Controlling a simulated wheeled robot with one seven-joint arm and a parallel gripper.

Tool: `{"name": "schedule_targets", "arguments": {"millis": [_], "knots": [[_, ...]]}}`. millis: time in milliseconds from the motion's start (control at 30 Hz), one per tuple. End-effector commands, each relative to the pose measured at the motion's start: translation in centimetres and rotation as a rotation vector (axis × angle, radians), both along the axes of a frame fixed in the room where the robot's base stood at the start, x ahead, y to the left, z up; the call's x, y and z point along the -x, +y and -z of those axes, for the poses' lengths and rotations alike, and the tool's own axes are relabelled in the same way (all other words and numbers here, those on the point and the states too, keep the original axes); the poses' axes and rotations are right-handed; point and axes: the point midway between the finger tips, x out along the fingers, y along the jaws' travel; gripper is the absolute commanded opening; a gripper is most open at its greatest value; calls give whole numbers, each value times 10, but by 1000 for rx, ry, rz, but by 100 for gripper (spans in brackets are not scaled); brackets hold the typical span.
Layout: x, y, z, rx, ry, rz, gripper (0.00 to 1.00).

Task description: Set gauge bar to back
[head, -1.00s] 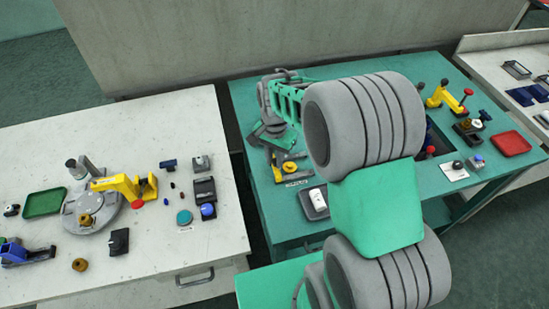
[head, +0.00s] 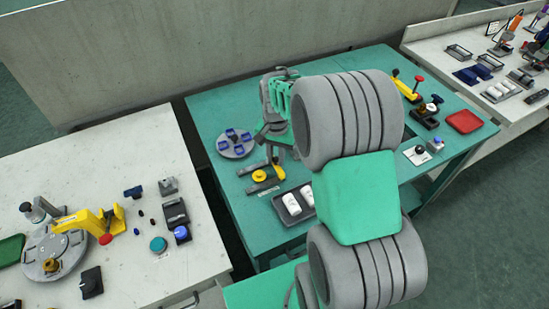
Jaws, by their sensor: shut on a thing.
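A small fixture with a round yellow knob (head: 260,176) and dark grey bars stands near the left side of the green table (head: 215,110). I take its slim dark bar (head: 262,189) to be the gauge bar, but the detail is too small to be sure. My gripper (head: 275,160) points down at the back right of the yellow knob, low over the table. It looks shut at the fixture's bar. The fingertips are small and partly hidden, so the exact grip is unclear. My large grey and green arm hides the table's middle.
A grey disc with blue pieces (head: 236,143) lies behind the fixture. A dark tray with white items (head: 287,207) is in front, close to my arm. A yellow clamp (head: 405,88) and a red tray (head: 464,122) are on the right. A concrete wall (head: 220,50) stands behind.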

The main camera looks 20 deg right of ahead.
Motion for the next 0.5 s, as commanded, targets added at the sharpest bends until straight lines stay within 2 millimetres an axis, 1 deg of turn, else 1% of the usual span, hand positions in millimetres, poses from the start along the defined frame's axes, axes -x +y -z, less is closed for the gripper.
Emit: {"name": "schedule_targets", "arguments": {"millis": [33, 100, 133, 400, 500], "knots": [[-2, -4, -2, 6, -7, 11, 0], [-2, -5, -2, 6, -7, 12, 0], [-2, -5, -2, 6, -8, 13, 22], [-1, -2, -1, 5, -4, 7, 43], [-1, -1, -1, 4, -3, 5, 43]]}}
